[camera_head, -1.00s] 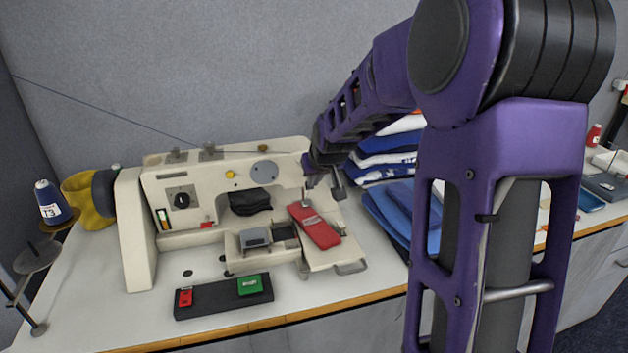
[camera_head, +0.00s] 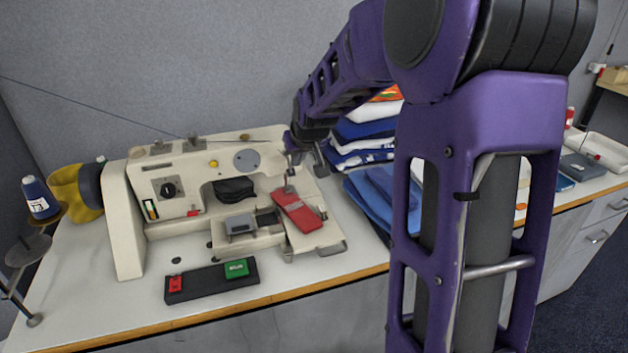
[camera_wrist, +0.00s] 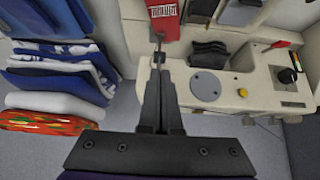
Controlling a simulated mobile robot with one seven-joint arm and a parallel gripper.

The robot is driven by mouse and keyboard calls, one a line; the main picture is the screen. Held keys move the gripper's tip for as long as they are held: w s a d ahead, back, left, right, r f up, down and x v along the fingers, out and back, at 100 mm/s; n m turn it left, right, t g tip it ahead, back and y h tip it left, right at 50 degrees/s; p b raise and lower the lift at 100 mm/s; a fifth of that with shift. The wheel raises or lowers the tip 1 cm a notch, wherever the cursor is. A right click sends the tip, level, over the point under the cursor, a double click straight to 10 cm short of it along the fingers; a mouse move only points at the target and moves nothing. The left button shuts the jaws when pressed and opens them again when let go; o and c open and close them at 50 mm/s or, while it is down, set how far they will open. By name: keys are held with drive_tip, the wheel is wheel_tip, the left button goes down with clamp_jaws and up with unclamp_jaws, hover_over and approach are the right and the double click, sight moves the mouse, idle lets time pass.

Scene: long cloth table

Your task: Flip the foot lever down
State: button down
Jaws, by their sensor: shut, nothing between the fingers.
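The cream sewing machine (camera_head: 125,215) stands on the table, its head end at right. My gripper (camera_wrist: 160,62) is shut and empty, pointing at that head end. In the head view my gripper (camera_head: 300,158) is small and partly hidden by my wrist. A thin metal part (camera_wrist: 159,42), maybe the needle bar or presser foot, shows just beyond the fingertips in the wrist view. I cannot make out the foot lever apart from it, nor whether the fingers touch it.
Folded blue and white clothes (camera_head: 365,135) are stacked close to the right of the head. A black switch box (camera_head: 210,282) with red and green buttons lies in front. A thread spool (camera_head: 38,196) stands at far left. Bare table (camera_head: 60,290) shows at front left.

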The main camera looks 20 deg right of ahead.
drive_tip(key=s, duration=1)
drive_tip(key=shift+s+r, duration=0.2)
